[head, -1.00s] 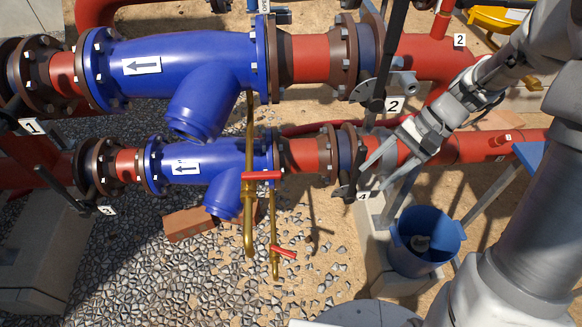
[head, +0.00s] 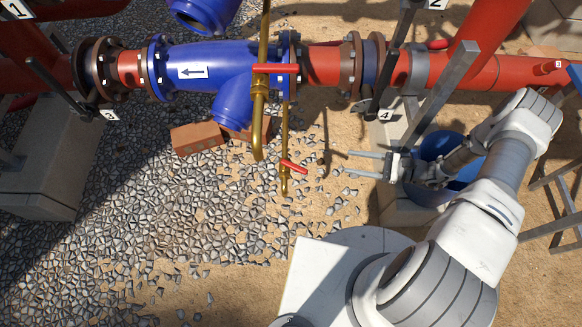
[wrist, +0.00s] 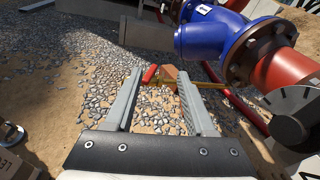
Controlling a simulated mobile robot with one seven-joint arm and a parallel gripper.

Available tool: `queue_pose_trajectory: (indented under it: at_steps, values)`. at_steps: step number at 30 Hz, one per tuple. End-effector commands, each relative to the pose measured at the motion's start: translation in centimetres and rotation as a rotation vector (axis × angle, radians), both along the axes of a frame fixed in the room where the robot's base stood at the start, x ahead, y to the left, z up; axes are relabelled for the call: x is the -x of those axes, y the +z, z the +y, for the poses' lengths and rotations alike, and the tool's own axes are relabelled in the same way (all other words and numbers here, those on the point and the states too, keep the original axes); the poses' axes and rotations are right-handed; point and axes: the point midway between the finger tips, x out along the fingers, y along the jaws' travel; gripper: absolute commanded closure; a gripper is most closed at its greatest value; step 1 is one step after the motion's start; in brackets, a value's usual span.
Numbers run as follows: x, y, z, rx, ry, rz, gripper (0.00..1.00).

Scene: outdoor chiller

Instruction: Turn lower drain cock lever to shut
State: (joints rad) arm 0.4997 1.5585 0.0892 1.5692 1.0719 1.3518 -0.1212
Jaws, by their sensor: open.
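The lower drain cock lever (head: 293,166) is a short red handle on the thin brass drain pipe (head: 284,125), low over the gravel and slightly tilted. A red lever, seemingly the same one, shows in the wrist view (wrist: 150,74), near the tip of the left finger. A second, upper red lever (head: 275,69) lies level across the thicker brass pipe (head: 258,120). My gripper (head: 349,163) is open and empty. It points left toward the lower lever at about its picture height, with a gap between them. The cock's body is too small to read clearly.
The blue strainer (head: 200,72) and red pipe run (head: 450,72) cross above. Bricks (head: 198,138) lie left of the drain pipes. A blue bucket (head: 440,148) stands behind my wrist. A dark valve handle (head: 385,75) hangs above right of my gripper. Gravel in front is open.

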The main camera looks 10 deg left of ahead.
Motion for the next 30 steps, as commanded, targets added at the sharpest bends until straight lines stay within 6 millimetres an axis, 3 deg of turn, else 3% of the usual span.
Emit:
queue_pose_trajectory:
  at_steps: [1,3,10,16,20,30]
  values:
    - [0.8,-2.7,0.4,-0.035,-0.042,0.034,0.45]
    - [1.6,-5.1,1.0,-0.072,-0.093,0.068,0.45]
    - [3.6,-9.9,2.2,-0.151,-0.21,0.14,0.45]
    - [3.9,-10.9,3.1,-0.169,-0.237,0.158,0.45]
    - [3.5,-10.9,4.8,-0.171,-0.235,0.159,0.45]
    - [1.9,-10.9,11.9,-0.169,-0.231,0.157,0.45]
